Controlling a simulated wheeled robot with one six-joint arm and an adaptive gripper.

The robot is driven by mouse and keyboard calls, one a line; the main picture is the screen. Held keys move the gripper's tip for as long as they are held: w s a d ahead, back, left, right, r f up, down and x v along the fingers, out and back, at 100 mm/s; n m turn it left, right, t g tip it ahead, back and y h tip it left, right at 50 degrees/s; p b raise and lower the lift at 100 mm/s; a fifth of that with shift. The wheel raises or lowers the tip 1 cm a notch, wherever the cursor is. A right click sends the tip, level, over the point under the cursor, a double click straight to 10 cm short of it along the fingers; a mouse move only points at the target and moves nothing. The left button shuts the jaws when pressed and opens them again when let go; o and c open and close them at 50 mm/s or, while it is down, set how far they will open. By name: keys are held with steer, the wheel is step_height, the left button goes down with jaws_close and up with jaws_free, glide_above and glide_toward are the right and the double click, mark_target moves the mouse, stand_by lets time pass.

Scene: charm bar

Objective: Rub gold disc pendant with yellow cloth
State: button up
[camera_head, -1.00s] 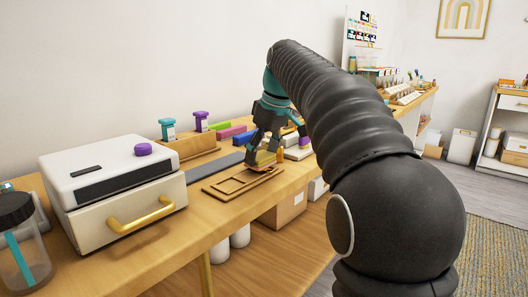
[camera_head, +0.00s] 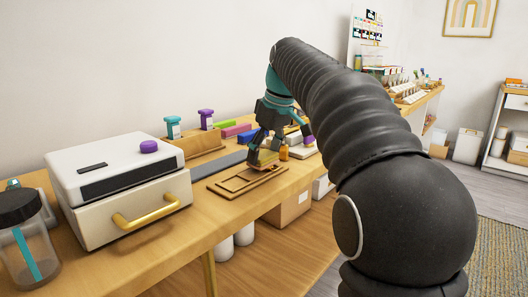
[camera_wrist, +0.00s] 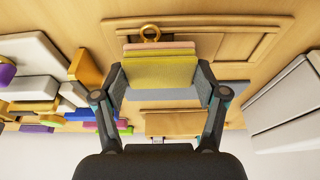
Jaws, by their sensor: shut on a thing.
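My gripper (camera_wrist: 160,88) is shut on a yellow cloth (camera_wrist: 160,72), a folded pad with a pinkish layer along its far edge. In the head view the cloth (camera_head: 263,158) is low over the right end of a wooden tray (camera_head: 225,187). A gold ring (camera_wrist: 150,33) shows just past the cloth's edge in the wrist view, at one end of the tray (camera_wrist: 115,24). It looks like the top of the gold disc pendant; the disc itself is hidden by the cloth. I cannot tell whether the cloth touches it.
A white box (camera_head: 110,185) with a gold handle stands left of the tray. A grey mat (camera_head: 218,165), colored blocks (camera_head: 237,130) and a wooden stand (camera_head: 196,145) with teal and purple stampers lie behind.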

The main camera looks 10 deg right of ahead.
steer(key=shift+w+d, duration=0.25)
steer(key=shift+d, duration=0.1)
stand_by(0.4)
steer(key=shift+w+r, duration=0.1)
steer(key=shift+r, duration=3.4)
